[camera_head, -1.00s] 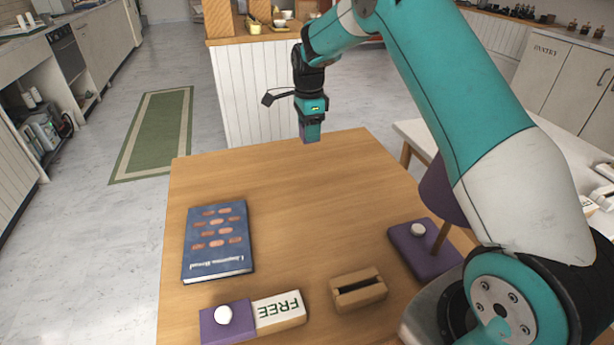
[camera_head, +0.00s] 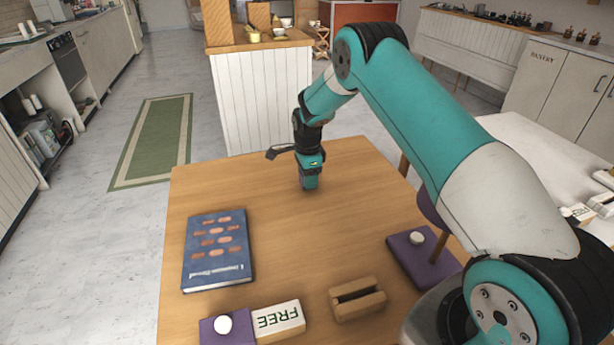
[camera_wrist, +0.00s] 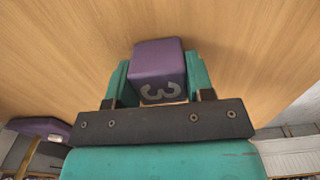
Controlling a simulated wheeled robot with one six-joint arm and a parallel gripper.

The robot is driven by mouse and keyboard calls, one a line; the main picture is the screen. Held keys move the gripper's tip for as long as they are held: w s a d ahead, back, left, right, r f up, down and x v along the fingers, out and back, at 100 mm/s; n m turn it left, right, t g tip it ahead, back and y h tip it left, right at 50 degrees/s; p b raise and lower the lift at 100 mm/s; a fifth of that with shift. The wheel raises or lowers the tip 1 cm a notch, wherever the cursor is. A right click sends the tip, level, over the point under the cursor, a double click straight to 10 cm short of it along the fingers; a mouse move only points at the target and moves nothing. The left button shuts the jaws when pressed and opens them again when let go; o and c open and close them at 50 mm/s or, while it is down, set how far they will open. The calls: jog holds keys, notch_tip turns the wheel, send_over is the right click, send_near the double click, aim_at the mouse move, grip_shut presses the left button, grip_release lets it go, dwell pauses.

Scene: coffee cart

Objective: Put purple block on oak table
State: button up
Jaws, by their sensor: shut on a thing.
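The oak table (camera_head: 284,228) fills the middle of the head view, with a bare wooden top at its far half. My gripper (camera_head: 310,185) points down over the far part of the table. In the wrist view, my gripper (camera_wrist: 160,82) is shut on the purple block (camera_wrist: 158,58), with a teal finger on each side. The block carries a pale number 3. It is at or just above the tabletop; I cannot tell whether it touches. In the head view the block is mostly hidden by the fingers.
A blue book (camera_head: 217,250) lies at the table's left. A purple-based stand (camera_head: 423,256) is at the right. The table's centre is clear.

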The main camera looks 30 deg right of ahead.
jog(key=shift+f, duration=0.1)
jog(key=o, duration=0.9)
notch_tip(320, 180, up, 12)
jog(key=b, duration=0.1)
jog(key=s+a+r+n, duration=0.7)
jog(key=a+r, duration=0.1)
jog(key=s+a+r+n+y, duration=0.1)
jog(key=s+a+n, duration=0.3)
jog(key=s, duration=0.6)
jog(key=s+a+r+n+y, duration=0.1)
jog(key=s+a+r+n, duration=0.2)
jog(key=s+n, duration=0.6)
jog(key=s+a+r+n+y, duration=0.2)
jog(key=s+a+n, duration=0.3)
jog(key=s, duration=0.7)
jog(key=shift+s+a+r+n, duration=0.2)
jog(key=shift+r+n, duration=0.1)
jog(key=shift+n, duration=0.3)
jog(key=shift+s+a+r+n, duration=0.15)
jog(key=shift+r+n, duration=0.1)
jog(key=shift+n, duration=0.35)
